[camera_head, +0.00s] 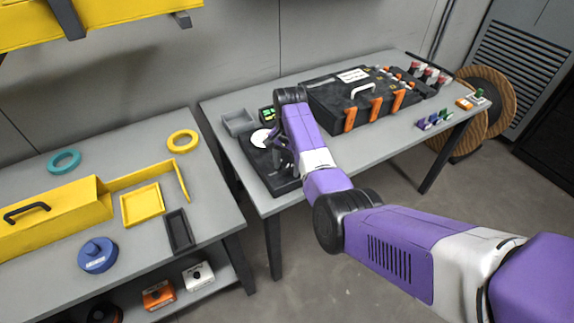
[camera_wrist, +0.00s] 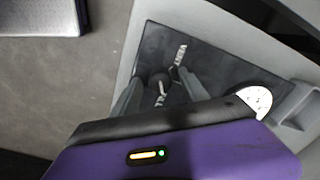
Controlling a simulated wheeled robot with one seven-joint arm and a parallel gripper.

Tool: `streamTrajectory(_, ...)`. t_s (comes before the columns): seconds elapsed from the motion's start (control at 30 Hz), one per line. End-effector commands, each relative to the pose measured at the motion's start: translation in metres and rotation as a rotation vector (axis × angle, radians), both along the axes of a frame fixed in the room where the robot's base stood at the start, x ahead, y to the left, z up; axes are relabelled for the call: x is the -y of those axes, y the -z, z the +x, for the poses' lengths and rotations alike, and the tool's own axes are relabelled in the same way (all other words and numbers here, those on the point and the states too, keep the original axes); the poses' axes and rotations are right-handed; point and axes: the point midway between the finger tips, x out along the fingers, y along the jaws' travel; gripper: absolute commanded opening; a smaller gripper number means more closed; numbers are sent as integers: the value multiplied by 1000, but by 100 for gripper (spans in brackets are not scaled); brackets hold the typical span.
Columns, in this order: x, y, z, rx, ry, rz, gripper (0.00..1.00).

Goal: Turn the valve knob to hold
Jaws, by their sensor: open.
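The valve panel (camera_wrist: 152,42) is a dark flat plate. In the head view, the same panel (camera_head: 283,188) lies at the left end of the right-hand table, partly covered by my arm. Contact and the knob's setting cannot be told.
A grey tray (camera_head: 239,122) sits beside the panel. A large black case (camera_head: 325,102) with orange latches stands to the right. The left table holds yellow parts, a blue round container (camera_head: 98,255) and rings. The table's front edge is close to the panel.

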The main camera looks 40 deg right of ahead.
Motion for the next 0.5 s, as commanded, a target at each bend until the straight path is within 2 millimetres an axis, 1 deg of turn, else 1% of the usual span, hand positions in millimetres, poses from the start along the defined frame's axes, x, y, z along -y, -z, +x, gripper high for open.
streamTrajectory(0.03,0,0,0,0,0,0,48)
streamTrajectory(0.17,0,0,0,0,0,0,23)
streamTrajectory(0.2,0,0,0,0,0,0,15)
streamTrajectory(0.27,0,0,0,0,0,0,3)
streamTrajectory(0.3,0,0,0,0,0,0,0)
streamTrajectory(0.5,0,0,0,-1,-9,-1,0)
